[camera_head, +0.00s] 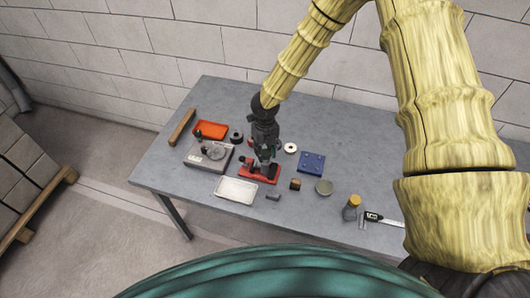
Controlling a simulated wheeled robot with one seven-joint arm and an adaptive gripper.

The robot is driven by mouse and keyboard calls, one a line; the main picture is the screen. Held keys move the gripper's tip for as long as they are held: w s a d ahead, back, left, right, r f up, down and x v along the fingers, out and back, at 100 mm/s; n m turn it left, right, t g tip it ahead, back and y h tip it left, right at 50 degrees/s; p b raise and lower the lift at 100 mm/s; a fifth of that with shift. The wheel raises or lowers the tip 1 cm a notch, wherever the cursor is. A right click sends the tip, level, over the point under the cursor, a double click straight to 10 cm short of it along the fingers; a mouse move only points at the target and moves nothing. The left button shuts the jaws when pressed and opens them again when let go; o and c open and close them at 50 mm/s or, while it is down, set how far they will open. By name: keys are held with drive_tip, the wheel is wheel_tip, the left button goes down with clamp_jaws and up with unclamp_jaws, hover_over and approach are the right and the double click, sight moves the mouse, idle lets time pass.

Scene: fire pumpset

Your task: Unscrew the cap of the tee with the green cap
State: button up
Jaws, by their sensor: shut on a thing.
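My gripper (265,155) points down over a red fixture (247,172) near the middle of the grey table. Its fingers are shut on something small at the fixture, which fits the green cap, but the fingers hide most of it. The tee's body is not clear at this size; dark and light parts show between the fingers and the red fixture. I cannot tell whether the cap is still seated on the tee.
Left of the fixture are a grey device (196,160), an orange tray (211,129) and a wooden bar (182,127). A white tray (236,190) lies in front.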

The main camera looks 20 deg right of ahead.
drive_tip(key=shift+r, duration=1.7)
